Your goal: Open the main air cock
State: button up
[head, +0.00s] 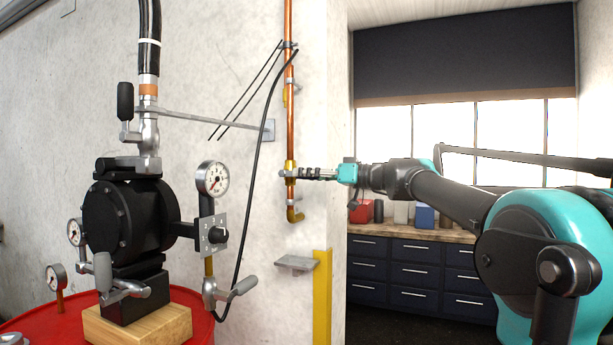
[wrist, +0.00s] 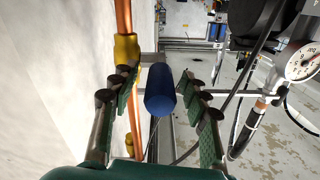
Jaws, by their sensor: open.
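The main air cock (head: 290,168) is a brass fitting on the copper pipe that runs down the wall, in the middle of the head view. The wrist view shows a brass fitting (wrist: 127,48) on that pipe at left. A blue cylindrical handle (wrist: 160,92) shows between my fingers in the wrist view. My gripper (head: 297,173) is at the cock, reaching in from the right. In the wrist view, my gripper (wrist: 161,80) is open, with a finger on either side of the blue handle and visible gaps. In the head view, my fingers hide the handle.
A black pump (head: 130,215) with gauges and levers stands on a red drum (head: 205,325) at left. A black hose (head: 262,120) hangs left of the pipe. A small grey shelf (head: 296,263) and a yellow post (head: 321,290) are below. Dark drawers (head: 410,265) stand behind my arm.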

jog(key=shift+a, duration=0.1)
grip_shut()
dwell(0.3)
